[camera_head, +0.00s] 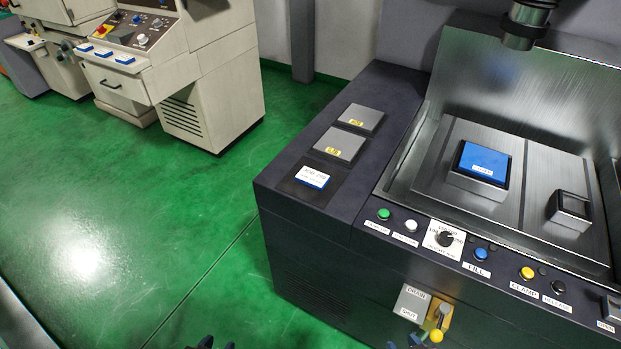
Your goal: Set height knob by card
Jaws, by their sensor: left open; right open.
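The white job card (312,177) lies on the left top of the dark machine, its small print too small to read surely. The height knob (445,239) is a black knob on a white dial plate on the front panel, between the white button and the blue fill button. Its exact pointer setting is hard to tell. Only the tips of my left gripper (217,343) show at the bottom edge, over the green floor, open. The tips of my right gripper (407,344) show at the bottom edge, below the knob and near the drain lever, open. Neither touches the card or knob.
Green (383,214), white (411,226), blue (481,254) and yellow (527,273) buttons line the panel. A yellow-knobbed drain lever (443,316) sticks out below. A blue-topped block (484,161) and a smaller block (570,210) stand in the tank. Two grey lidded plates (340,144) lie behind the card.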

